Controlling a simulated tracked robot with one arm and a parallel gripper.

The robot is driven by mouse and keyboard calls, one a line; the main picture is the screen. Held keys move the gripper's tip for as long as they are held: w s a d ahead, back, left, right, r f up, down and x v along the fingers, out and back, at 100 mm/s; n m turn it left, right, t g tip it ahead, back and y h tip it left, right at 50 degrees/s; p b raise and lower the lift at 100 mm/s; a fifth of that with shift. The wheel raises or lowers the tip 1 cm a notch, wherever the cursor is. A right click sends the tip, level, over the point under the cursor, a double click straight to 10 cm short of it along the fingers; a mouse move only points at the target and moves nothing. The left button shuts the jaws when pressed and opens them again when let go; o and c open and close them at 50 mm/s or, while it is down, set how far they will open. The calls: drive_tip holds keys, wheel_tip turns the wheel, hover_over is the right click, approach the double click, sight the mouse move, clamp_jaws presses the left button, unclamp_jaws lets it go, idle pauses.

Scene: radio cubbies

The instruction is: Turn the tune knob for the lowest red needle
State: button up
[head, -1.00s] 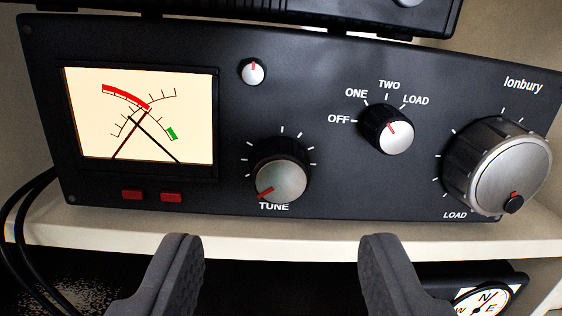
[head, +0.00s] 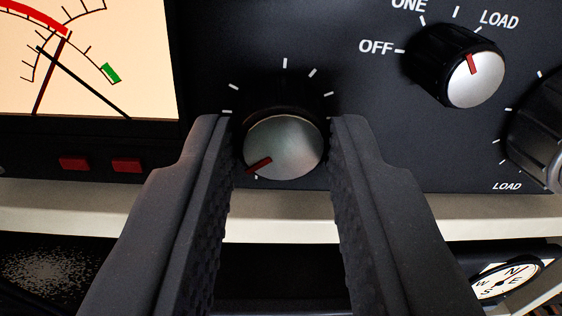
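The tune knob (head: 285,146) has a silver face, a black skirt and a red pointer mark aimed lower left. My gripper (head: 281,125) is open, with one dark finger on each side of the knob. A narrow gap seems to show beside each finger; contact is not clear. The fingers hide the TUNE label. At upper left is the lit meter (head: 150,75), cut off by the frame edge. Its dark red needle (head: 50,78) leans up to the right, near the right end of the red arc. A black needle (head: 85,83) crosses it, leaning up to the left.
The selector knob (head: 473,78) is at upper right, and the large load knob (head: 540,135) is at the right edge. Two red buttons (head: 100,163) sit below the meter. A pale shelf edge (head: 280,230) runs beneath the radio, with a compass (head: 505,280) below at right.

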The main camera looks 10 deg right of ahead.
drive_tip(key=shift+c, duration=1)
drive_tip(key=n+b, duration=0.2)
drive_tip(key=b, duration=0.1)
drive_tip(key=shift+d+f+n, duration=0.1)
drive_tip(key=shift+f+n, duration=0.15)
drive_tip(key=shift+n, duration=0.05)
drive_tip(key=n, duration=0.1)
drive_tip(key=n+b, duration=0.1)
drive_tip(key=shift+r+n, duration=0.2)
drive_tip(key=shift+n, duration=0.1)
drive_tip(key=o, duration=1)
drive_tip(key=shift+s, duration=0.1)
drive_tip(key=s+b, duration=0.2)
drive_tip(key=s, duration=1.1)
drive_tip(key=shift+s+a+f, duration=0.2)
drive_tip(key=shift+s+a, duration=0.1)
drive_tip(key=shift+a, duration=0.05)
